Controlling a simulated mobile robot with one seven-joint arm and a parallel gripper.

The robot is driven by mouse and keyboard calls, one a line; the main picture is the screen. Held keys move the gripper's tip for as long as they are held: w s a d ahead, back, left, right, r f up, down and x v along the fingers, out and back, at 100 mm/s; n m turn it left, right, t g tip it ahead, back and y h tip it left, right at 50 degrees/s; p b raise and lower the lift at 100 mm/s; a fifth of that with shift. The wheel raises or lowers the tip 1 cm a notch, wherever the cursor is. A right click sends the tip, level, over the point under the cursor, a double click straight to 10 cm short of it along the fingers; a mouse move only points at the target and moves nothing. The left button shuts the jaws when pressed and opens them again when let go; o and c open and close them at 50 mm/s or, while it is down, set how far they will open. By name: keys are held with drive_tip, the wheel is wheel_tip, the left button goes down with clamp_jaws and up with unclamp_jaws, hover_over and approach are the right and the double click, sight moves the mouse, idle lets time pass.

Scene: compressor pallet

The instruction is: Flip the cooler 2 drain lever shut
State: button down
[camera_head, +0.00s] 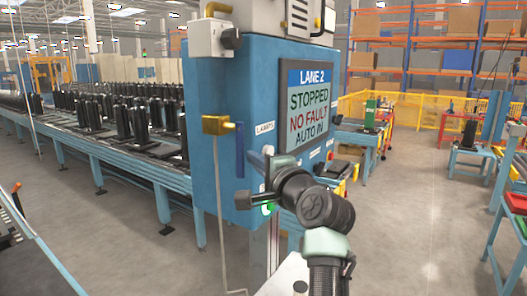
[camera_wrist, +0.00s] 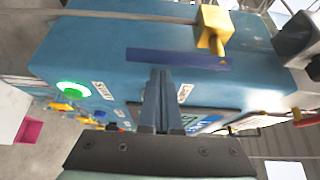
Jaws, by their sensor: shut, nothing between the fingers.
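No lever marked cooler 2 drain can be made out in either view. A brass-coloured valve-like block (camera_head: 215,125) with a short yellow stub sits on the left side of a blue cabinet (camera_head: 212,200); it also shows at the top of the wrist view (camera_wrist: 208,28). I cannot tell whether it is the drain lever. My gripper (camera_wrist: 159,80) is shut and empty, its fingers pointing at the blue cabinet face. The block lies above and right of the fingertips in the wrist view, apart from them. In the head view my arm partly hides the cabinet's lower front.
The cabinet carries a sign (camera_head: 308,110) reading LANE 2, STOPPED, NO FAULT, AUTO IN. A green lit button (camera_wrist: 72,89) is on the cabinet. A conveyor (camera_head: 130,160) with many black parts runs at left. Open floor (camera_head: 420,220) lies at right, with yellow fencing (camera_head: 415,110) behind.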

drive_tip(key=shift+s+a, duration=0.15)
drive_tip(key=shift+a, duration=0.05)
